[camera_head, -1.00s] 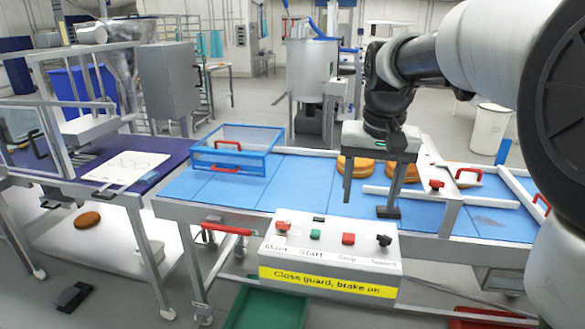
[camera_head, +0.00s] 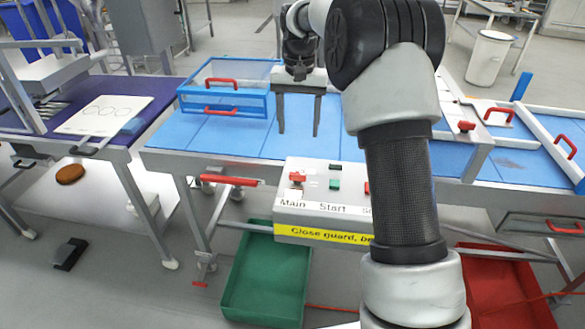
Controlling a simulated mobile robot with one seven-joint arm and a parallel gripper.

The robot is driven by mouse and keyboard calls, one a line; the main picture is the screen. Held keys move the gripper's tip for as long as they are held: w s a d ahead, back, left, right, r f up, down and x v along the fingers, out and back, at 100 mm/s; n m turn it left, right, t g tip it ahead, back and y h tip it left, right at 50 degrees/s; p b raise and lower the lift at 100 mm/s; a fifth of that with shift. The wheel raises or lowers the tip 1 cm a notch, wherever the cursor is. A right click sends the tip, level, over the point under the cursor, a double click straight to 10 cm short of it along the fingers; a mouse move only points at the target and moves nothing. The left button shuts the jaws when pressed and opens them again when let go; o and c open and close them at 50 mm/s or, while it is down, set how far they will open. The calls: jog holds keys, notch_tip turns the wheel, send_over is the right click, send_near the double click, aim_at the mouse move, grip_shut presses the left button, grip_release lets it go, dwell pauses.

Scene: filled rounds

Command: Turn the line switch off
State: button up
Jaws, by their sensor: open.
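The control box (camera_head: 290,208) is mounted on the front of the conveyor. Its red Main switch (camera_head: 297,178) is at the left, with the green Start button (camera_head: 335,184) to its right. A red button (camera_head: 367,188) shows only partly beside my arm, and the box's right end is hidden behind the arm. I cannot tell the Main switch's position. My gripper (camera_head: 298,132) points down with its two fingers apart and empty. It appears above the blue belt, behind the Main switch and apart from it.
A blue-framed clear guard (camera_head: 268,103) with red handles stands on the blue belt (camera_head: 215,135) left of my gripper. A red lever (camera_head: 230,180) sticks out left of the box. Green (camera_head: 228,300) and red (camera_head: 535,300) crates stand on the floor below.

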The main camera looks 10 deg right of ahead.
aim_at(298, 174)
notch_tip(298, 174, down, 16)
jog(key=shift+r, duration=0.1)
dwell(0.4)
jog(key=c, duration=1.1)
jog(key=shift+o, duration=0.2)
